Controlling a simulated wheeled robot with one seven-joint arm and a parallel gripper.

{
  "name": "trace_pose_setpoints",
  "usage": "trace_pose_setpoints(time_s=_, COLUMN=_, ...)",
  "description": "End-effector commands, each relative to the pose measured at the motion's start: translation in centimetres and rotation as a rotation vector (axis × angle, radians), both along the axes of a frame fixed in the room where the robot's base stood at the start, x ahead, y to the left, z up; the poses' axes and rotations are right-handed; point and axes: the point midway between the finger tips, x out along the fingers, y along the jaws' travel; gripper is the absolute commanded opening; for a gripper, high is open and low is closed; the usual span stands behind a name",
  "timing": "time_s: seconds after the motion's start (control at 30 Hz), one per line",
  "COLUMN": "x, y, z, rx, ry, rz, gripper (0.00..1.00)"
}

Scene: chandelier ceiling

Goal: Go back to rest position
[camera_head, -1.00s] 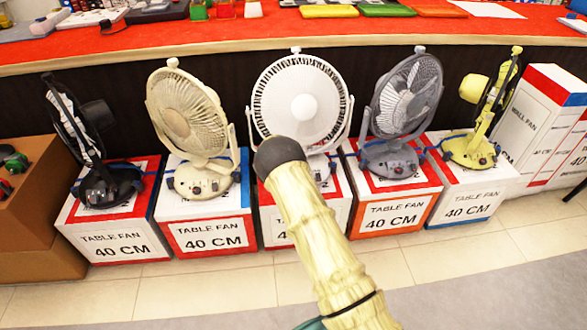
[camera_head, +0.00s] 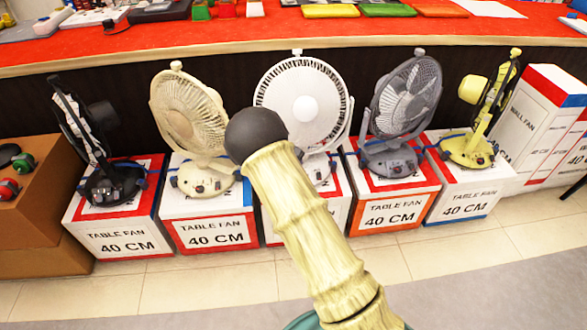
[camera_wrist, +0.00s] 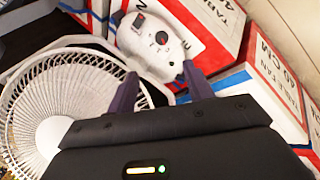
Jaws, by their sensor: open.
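My gripper (camera_wrist: 159,70) shows in the wrist view with its two dark purple fingers spread apart and nothing between them. Beyond the fingers is the white fan (camera_wrist: 65,110), with its round grille at left and its base with knobs (camera_wrist: 150,40) at top. Whether the fingers touch the fan cannot be told, but no grip on it shows. In the head view my pale, bamboo-textured arm rises from the bottom to a dark rounded end in front of the white fan (camera_head: 303,85). My gripper is not visible there.
Several fans stand in a row on boxes: black (camera_head: 85,130), cream (camera_head: 190,115), white, grey (camera_head: 405,105) and yellow (camera_head: 480,110). A red counter (camera_head: 250,30) runs behind them. A brown box (camera_head: 35,215) stands at left. Tiled floor (camera_head: 200,285) in front is bare.

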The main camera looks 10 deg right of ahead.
Motion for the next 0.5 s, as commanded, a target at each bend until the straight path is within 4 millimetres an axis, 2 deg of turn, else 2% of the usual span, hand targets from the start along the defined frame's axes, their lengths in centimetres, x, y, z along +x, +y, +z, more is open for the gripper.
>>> trace_pose_setpoints(time_s=0.33, x=-0.1, y=-0.2, z=0.2, rx=0.007, ry=0.001, rz=-0.009, gripper=0.52)
trace_pose_setpoints(time_s=0.5, x=-2.0, y=-1.7, z=2.2, rx=0.07, ry=0.012, rz=-0.095, gripper=0.52)
